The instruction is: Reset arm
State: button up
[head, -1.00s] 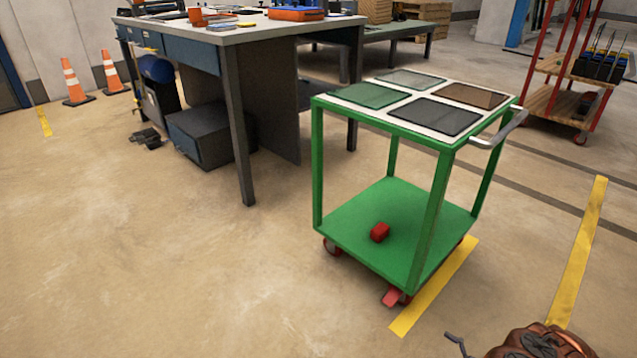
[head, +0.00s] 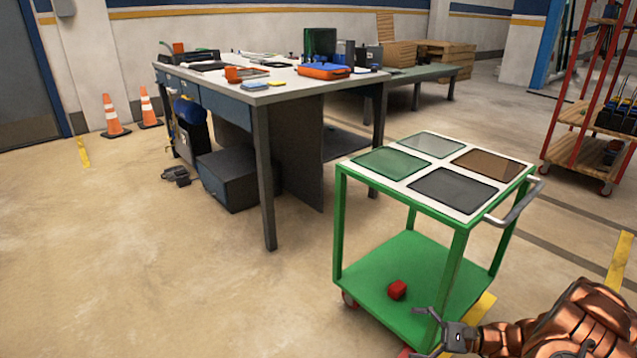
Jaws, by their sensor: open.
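My gripper (head: 432,322) shows at the bottom right of the head view, at the end of my copper-coloured arm. Its fingers are apart and I see nothing between them. In the picture it overlaps the front lower part of a green cart (head: 344,230); I cannot tell whether they touch.
The cart's top holds green, clear, brown and dark panels. A workbench (head: 258,98) with tools stands behind it to the left. Orange cones (head: 114,117) stand by the far wall. A red-framed rack (head: 560,150) is at the right. The floor at the left is clear.

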jog(key=s+a+r+n+g+h+p, duration=0.25)
jog(key=s+a+r+p, duration=0.2)
jog(key=r, duration=0.65)
jog(key=s+a+r+n+g+h+p, duration=0.2)
jog(key=s+a+r+n+g+p, duration=0.3)
jog(key=r, duration=0.6)
jog(key=s+a+r+n+g+h+p, duration=0.2)
jog(key=s+a+r+h+p, duration=0.25)
jog(key=r, duration=0.55)
jog(key=s+d+r+n+t+h+p, duration=0.2)
jog(key=s+d+r+h+p, duration=0.2)
jog(key=s+r+p, duration=0.5)
jog(key=s+d+r+n+t+h+p, duration=0.2)
jog(key=s+d+r+h+p, duration=0.2)
jog(key=s+r+p, duration=0.4)
jog(key=shift+s+d+r+p, duration=0.3)
jog(key=shift+s+r, duration=0.4)
jog(key=shift+r, duration=1.5)
jog(key=shift+a+n, duration=0.1)
jog(key=shift+n, duration=0.15)
